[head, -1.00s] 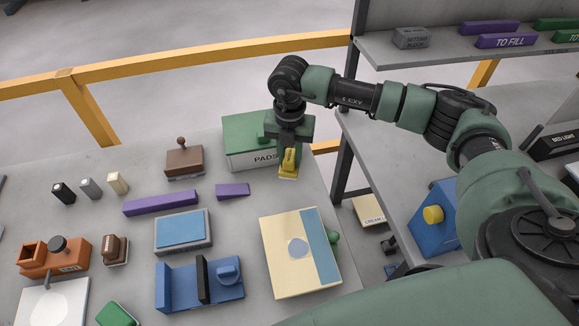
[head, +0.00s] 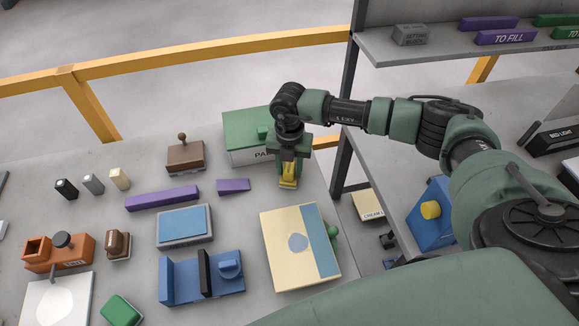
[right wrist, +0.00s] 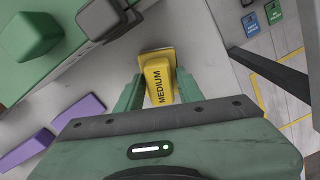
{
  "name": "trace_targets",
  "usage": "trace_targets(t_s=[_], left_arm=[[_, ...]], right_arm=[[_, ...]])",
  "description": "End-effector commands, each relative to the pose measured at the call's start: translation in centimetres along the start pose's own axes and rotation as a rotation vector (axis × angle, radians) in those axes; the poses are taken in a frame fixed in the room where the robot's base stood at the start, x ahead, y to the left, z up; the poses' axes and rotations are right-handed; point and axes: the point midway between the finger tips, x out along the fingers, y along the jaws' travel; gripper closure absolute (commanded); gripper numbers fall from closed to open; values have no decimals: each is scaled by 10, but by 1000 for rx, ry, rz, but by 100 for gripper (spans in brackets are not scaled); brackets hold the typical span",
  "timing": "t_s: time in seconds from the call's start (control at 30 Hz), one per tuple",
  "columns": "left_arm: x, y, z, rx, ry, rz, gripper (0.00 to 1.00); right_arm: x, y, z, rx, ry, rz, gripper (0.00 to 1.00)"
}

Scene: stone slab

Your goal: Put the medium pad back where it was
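The medium pad (head: 288,183) is yellow, with MEDIUM lettered on it in the right wrist view (right wrist: 160,83). My right gripper (head: 288,163) points down with its fingers on both sides of the pad, shut on it. In the right wrist view the fingers (right wrist: 157,95) flank the lettered part. The pad is over the right part of the slab, just in front of the green-topped box marked PADS (head: 248,157). I cannot tell whether its underside touches the slab. My left gripper is not in view.
A purple wedge (head: 234,186) and a long purple bar (head: 162,199) lie left of the pad. A cream book-like block (head: 285,265) lies in front. A brown stamp (head: 185,158) stands left of the box. The stone slab (head: 325,190) is bare right of the pad.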

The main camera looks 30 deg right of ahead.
Motion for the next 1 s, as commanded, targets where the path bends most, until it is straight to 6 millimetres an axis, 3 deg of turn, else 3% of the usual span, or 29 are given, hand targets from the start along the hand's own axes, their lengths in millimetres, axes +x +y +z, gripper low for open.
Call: trace_targets(t_s=[0.4, 0.47, 1.0], left_arm=[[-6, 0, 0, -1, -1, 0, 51], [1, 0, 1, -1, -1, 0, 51], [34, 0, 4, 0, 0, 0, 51]], right_arm=[[-7, 0, 0, 0, 0, 0, 51], [-9, 0, 1, 0, -1, 1, 51], [-110, 1, 1, 0, -2, 2, 51]])
